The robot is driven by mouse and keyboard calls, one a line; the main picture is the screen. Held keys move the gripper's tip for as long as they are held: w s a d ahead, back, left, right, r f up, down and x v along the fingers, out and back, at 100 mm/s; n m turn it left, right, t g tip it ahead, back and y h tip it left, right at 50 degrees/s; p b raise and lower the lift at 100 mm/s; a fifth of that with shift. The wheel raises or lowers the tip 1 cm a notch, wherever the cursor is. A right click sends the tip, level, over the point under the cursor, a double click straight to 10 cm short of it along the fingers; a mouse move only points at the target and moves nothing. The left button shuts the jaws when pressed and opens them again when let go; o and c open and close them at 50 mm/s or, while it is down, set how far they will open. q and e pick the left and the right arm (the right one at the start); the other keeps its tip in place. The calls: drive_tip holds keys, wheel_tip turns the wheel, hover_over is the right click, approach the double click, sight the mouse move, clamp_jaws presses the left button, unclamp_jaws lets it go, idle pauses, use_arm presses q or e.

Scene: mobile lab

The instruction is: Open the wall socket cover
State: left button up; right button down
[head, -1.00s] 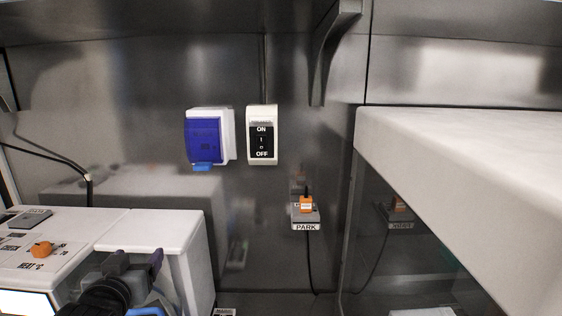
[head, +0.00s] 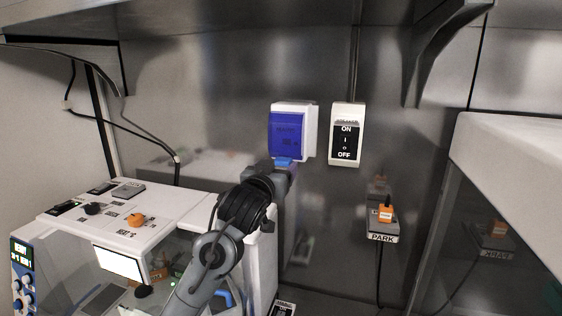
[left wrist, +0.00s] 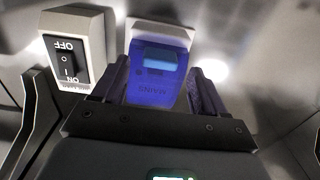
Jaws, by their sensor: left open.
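The wall socket (head: 308,132) is a white box on the metal wall. Its blue cover (head: 287,136) is shut, with a lighter blue tab (head: 284,163) at its lower edge. My left gripper (head: 284,172) is just below the cover in the head view, and the arm hides part of it. In the left wrist view the cover (left wrist: 154,82) and tab (left wrist: 160,56) appear upside down between the two purple fingers of my open left gripper (left wrist: 158,85). Whether the fingers touch the cover cannot be told. My right gripper is not in view.
A black-faced ON/OFF switch (head: 346,135) is on the wall right of the socket. An orange plug (head: 385,212) sits at the PARK holder (head: 382,236) lower right. A white machine (head: 185,208) stands at lower left, and a white cabinet (head: 520,150) juts in at right.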

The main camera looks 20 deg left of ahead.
sight(281, 164)
use_arm(q)
drive_tip(key=shift+w+p, duration=0.3)
drive_tip(key=shift+w, duration=1.2)
clamp_jaws()
drive_tip(key=shift+a, duration=0.1)
